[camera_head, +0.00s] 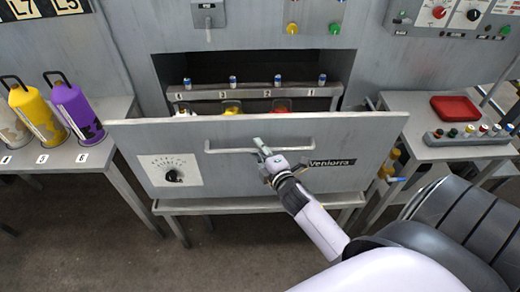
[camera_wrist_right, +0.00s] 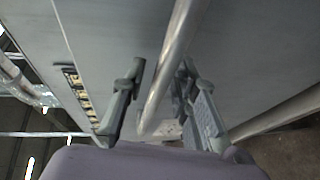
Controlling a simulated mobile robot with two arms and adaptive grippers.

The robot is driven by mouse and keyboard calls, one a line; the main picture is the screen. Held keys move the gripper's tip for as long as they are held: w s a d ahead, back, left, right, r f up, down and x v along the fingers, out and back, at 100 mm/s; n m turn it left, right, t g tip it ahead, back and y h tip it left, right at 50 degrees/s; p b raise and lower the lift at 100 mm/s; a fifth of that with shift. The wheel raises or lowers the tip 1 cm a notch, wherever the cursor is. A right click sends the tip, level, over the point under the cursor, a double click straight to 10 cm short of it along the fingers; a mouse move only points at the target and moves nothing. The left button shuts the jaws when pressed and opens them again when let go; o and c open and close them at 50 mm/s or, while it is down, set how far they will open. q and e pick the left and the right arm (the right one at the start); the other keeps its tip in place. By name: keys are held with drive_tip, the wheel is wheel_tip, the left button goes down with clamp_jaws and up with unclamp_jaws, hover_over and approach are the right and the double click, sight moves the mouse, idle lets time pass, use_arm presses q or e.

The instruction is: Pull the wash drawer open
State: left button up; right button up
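The drawer has a wide grey front panel (camera_head: 235,180) with a dial at its left and a "Veniorra" label. It stands out from the dark opening behind it. A straight metal handle bar (camera_head: 230,151) runs across the panel. My right gripper (camera_head: 263,148) is at the handle's middle-right part. In the right wrist view, its fingers (camera_wrist_right: 160,75) are apart, with the handle bar (camera_wrist_right: 184,35) passing between them. A gap shows on the left finger's side; contact with the right finger is unclear. My left gripper is out of view.
Behind the panel, a numbered row (camera_head: 250,93) has several small blue-capped items, with coloured objects below. A left table holds yellow (camera_head: 35,112) and purple (camera_head: 75,110) bottles. A right table holds a red tray (camera_head: 455,108) and a button box (camera_head: 465,132). Floor shows in front.

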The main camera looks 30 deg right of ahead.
drive_tip(key=shift+o, duration=0.3)
drive_tip(key=v, duration=1.2)
